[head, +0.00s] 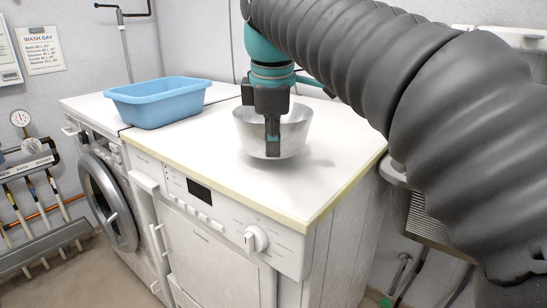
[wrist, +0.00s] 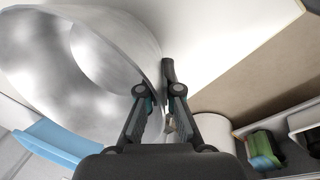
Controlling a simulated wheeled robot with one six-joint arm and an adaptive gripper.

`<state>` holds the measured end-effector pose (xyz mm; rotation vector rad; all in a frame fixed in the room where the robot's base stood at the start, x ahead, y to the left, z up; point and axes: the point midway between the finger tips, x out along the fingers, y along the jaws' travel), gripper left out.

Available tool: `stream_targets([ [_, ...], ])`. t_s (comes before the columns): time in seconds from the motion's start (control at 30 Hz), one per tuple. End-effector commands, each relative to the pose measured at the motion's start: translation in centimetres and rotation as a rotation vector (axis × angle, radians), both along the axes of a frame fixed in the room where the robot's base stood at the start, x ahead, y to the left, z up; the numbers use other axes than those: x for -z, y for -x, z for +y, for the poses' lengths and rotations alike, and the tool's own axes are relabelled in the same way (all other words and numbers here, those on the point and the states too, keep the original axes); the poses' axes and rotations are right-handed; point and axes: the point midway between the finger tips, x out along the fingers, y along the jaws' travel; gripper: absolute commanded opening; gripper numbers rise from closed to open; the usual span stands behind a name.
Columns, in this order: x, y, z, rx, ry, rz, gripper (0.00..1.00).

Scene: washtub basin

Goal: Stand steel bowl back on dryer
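The steel bowl (head: 294,132) is upright with its open side up, over the white top of the dryer (head: 225,160). Its base is at or very close to the top; I cannot tell whether it touches. A soft shadow lies to its right. My gripper (head: 272,146) points down at the bowl's near side, with one dark finger in front of the outer wall. In the wrist view the bowl (wrist: 40,65) fills the upper left, and its wall runs between the close-set fingers (wrist: 160,93). The gripper looks shut on this wall; the fingertips are partly hidden.
A blue tub (head: 158,103) stands left of the bowl on the neighbouring washing machine (head: 88,107). The dryer top is clear in front of and right of the bowl. Its pale yellow front edge is near. A control knob (head: 255,239) juts from the front panel.

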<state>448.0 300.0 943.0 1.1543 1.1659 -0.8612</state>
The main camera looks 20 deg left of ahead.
Motion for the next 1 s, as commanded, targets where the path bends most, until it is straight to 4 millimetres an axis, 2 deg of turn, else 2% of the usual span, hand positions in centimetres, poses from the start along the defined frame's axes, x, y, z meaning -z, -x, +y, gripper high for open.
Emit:
stream_targets([
  [0.1, 1.9, 0.0, -0.1, 0.000, 0.001, 0.002, 0.00],
  [0.2, 2.7, 0.0, -0.1, 0.000, 0.000, 0.001, 0.00],
  [0.6, 3.1, 0.0, -0.1, 0.000, 0.000, 0.000, 0.00],
  [0.73, 3.0, 0.0, -0.1, 0.000, 0.000, 0.001, 0.31],
  [1.0, 3.0, 0.0, -0.1, 0.000, 0.000, 0.001, 0.31],
])
